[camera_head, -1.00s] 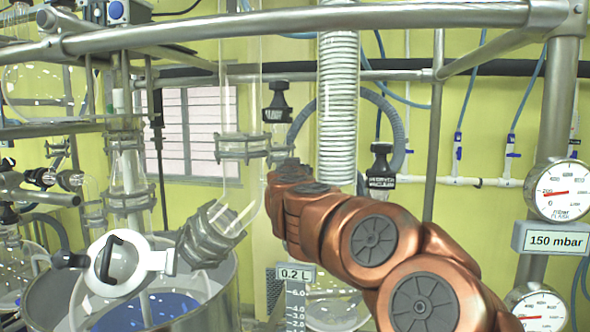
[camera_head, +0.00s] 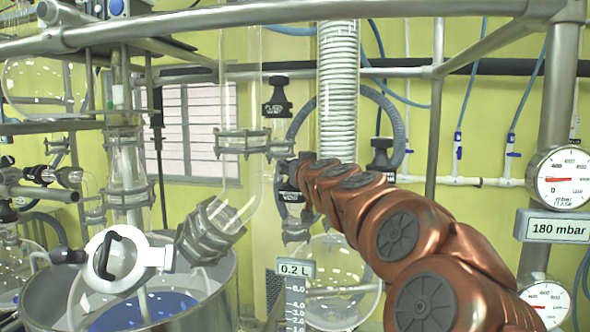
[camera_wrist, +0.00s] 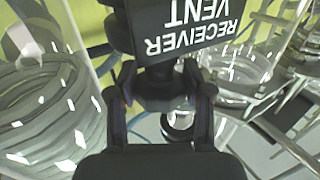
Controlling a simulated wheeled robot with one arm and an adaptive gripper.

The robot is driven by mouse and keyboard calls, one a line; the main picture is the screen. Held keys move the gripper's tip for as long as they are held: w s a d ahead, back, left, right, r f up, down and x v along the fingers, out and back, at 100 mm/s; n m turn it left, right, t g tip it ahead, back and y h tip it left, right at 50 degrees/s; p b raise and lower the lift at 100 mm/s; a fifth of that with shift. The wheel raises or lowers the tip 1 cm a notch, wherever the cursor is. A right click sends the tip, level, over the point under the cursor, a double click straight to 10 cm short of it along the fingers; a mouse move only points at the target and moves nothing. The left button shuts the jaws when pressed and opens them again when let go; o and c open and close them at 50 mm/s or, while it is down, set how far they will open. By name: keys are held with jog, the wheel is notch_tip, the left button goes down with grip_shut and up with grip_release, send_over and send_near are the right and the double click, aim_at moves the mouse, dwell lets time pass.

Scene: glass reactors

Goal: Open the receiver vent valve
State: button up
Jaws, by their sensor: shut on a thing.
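The receiver vent valve shows in the wrist view as a black label block (camera_wrist: 185,28) with upside-down "RECEIVER VENT" lettering, above a dark handle part (camera_wrist: 165,88). My gripper (camera_wrist: 165,100) has one finger on each side of this dark part and is shut on it. In the head view my copper arm reaches in from the lower right, and its end (camera_head: 287,178) is at the glass fittings right of the glass tube. The gripper and valve handle are mostly hidden there. How far the handle is turned cannot be told.
A display (camera_head: 555,228) reads 180 mbar below a round gauge (camera_head: 562,178). Other black-topped valves stand above (camera_head: 277,95) and to the right (camera_head: 382,157) of my arm's end. Glass tubing (camera_head: 240,90), a white coil (camera_head: 338,90) and metal rails crowd the space.

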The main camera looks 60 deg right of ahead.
dwell(0.4)
jog(key=o, duration=1.2)
jog(key=shift+w, duration=0.1)
jog(key=shift+r+m+g+h+p, duration=0.1)
jog(key=shift+m+g+h+p, duration=0.3)
jog(key=shift+h+p, duration=0.1)
jog(key=shift+m+g+h, duration=0.3)
jog(key=shift+m+g, duration=0.1)
jog(key=shift+p, duration=0.35)
jog(key=shift+m+g+h, duration=1.3)
jog(key=shift+m+g, duration=0.1)
jog(key=shift+g, duration=0.5)
jog(key=shift+f+m+g+h+b, duration=0.15)
jog(key=shift+m+g+h+b, duration=0.25)
jog(key=shift+m+g, duration=0.5)
jog(key=shift+f+m+g+h+b, duration=0.1)
jog(key=shift+m+g+h+b, duration=0.3)
jog(key=shift+g, duration=0.8)
jog(key=shift+m+g+b, duration=1.25)
jog(key=shift+m+g, duration=0.55)
jog(key=shift+g, duration=0.8)
